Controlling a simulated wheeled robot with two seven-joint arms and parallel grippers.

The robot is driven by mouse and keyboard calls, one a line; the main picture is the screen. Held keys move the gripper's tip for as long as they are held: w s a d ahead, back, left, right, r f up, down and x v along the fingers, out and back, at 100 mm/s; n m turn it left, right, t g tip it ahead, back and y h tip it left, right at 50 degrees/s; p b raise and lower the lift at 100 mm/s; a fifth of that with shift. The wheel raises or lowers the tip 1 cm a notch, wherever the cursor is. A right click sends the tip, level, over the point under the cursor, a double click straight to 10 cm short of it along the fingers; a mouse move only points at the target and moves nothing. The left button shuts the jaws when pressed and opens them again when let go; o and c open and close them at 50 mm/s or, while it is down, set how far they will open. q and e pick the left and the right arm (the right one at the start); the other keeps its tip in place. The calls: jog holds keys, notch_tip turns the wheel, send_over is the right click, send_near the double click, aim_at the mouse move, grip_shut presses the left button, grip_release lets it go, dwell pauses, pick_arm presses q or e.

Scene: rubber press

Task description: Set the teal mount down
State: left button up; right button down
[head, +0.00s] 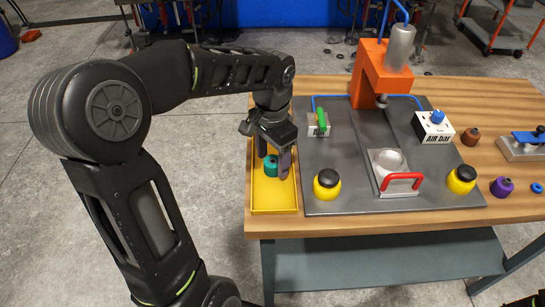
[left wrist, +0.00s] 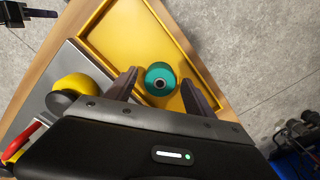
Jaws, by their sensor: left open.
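The teal mount (head: 271,166) stands in the yellow tray (head: 274,198) at the left end of the table. In the left wrist view the teal mount (left wrist: 160,79) appears round with a dark hole in its middle, resting inside the yellow tray (left wrist: 120,45). My left gripper (head: 273,168) is over the tray, pointing down, with its fingers on either side of the mount. The left wrist view shows the left gripper (left wrist: 160,88) open, with gaps between the mount and both fingers.
A grey plate (head: 345,170) right of the tray carries an orange press (head: 370,75), a red-handled fixture (head: 390,172) and two yellow-black buttons (head: 327,184). A brown mount (head: 471,136) and a purple mount (head: 502,187) stand at the right. The tray's front part is empty.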

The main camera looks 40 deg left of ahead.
aim_at(273, 161)
pick_arm(q)
notch_tip(273, 161, up, 12)
jog(key=p, duration=0.1)
jog(key=shift+r, duration=0.15)
dwell(1.6)
